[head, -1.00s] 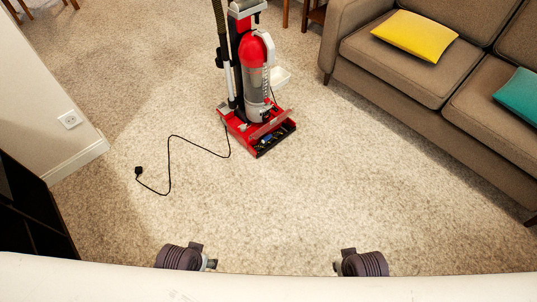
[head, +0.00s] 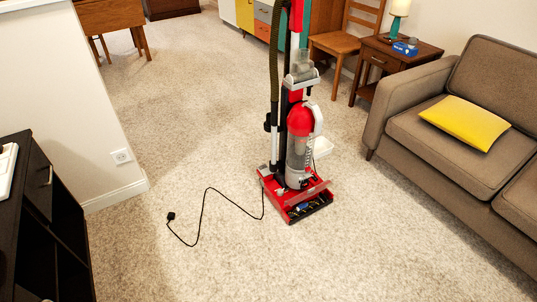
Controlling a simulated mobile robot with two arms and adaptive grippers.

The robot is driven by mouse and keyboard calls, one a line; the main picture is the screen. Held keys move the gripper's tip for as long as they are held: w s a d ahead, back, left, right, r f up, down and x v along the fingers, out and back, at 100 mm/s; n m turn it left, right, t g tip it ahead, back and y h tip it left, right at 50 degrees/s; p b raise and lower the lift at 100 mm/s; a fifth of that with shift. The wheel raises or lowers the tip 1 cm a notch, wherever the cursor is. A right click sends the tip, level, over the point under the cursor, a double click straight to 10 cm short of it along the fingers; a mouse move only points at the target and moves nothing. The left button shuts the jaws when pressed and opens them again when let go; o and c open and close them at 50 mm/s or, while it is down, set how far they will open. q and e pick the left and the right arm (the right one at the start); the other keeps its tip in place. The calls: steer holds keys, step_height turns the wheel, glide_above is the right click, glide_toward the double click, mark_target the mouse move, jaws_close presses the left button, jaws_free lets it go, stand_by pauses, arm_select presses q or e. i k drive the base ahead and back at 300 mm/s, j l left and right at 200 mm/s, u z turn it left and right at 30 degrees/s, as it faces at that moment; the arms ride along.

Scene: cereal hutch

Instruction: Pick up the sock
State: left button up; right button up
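No sock can be made out in the head view. Neither of my grippers shows in the head view now. A red and grey upright vacuum cleaner (head: 300,150) stands on the carpet near the middle, and its base may hide some floor behind it. A small white object (head: 322,147) is partly hidden behind the vacuum; I cannot tell what it is.
A black cord (head: 205,205) with a plug lies left of the vacuum. A brown sofa (head: 410,125) with a yellow cushion (head: 465,123) stands right. A black shelf unit (head: 50,235) is at left. A side table (head: 395,65) and chair (head: 348,38) stand behind. The front carpet (head: 300,265) is clear.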

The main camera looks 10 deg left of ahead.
mark_target(300, 206)
steer(key=i+j, duration=0.1)
steer(key=i, duration=0.5)
steer(key=i+j, duration=0.1)
steer(key=i, duration=0.55)
